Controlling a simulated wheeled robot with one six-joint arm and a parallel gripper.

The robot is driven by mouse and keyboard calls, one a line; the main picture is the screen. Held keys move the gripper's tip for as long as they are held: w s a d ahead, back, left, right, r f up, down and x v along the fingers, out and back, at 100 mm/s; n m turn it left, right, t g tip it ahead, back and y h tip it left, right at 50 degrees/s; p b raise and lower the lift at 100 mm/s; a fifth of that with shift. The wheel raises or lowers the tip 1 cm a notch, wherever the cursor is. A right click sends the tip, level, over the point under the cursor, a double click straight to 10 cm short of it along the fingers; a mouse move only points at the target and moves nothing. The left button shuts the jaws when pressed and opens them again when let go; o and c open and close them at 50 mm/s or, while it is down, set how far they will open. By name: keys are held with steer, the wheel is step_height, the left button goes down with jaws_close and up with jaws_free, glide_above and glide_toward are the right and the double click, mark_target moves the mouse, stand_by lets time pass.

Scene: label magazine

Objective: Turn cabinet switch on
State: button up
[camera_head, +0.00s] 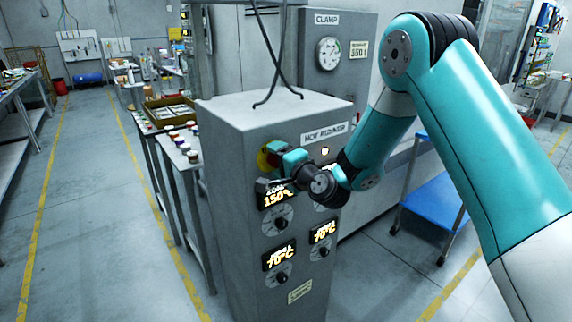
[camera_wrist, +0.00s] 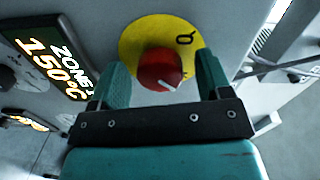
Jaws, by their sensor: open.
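The cabinet switch (camera_wrist: 158,70) is a red knob with a white pointer mark on a round yellow plate (camera_wrist: 183,38). In the head view the yellow plate (camera_head: 263,159) shows at the upper left of the cabinet front, mostly hidden behind my gripper. My gripper (camera_wrist: 163,82) is open, with one teal finger on each side of the red knob. I cannot tell whether either finger touches it. In the head view my gripper (camera_head: 281,155) is up at the panel of the grey cabinet (camera_head: 240,220), labelled HOT RUNNER.
Lit temperature displays (camera_head: 278,256) and black dials (camera_head: 278,222) sit below the switch on the cabinet. Cables (camera_head: 272,60) rise from its top. A table with small jars (camera_head: 188,140) stands at left. A blue cart (camera_head: 432,205) stands at right. The left floor is clear.

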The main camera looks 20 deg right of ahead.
steer(key=b+v, duration=1.7)
steer(key=b, duration=0.2)
steer(key=shift+s, duration=0.15)
steer(key=s+a+f+n+g+y+p, duration=0.2)
steer(key=s+a+f+n+g+p, duration=0.2)
steer(key=s+a+n+g, duration=0.65)
steer(key=s+d+f+n+g+h+p, duration=0.1)
steer(key=s+f+n+g+h+p, duration=0.1)
steer(key=s+n+g, duration=0.4)
steer(key=s+n+h, duration=0.1)
steer(key=s+n, duration=0.2)
steer(key=s, duration=0.3)
steer(key=shift+s+f, duration=0.2)
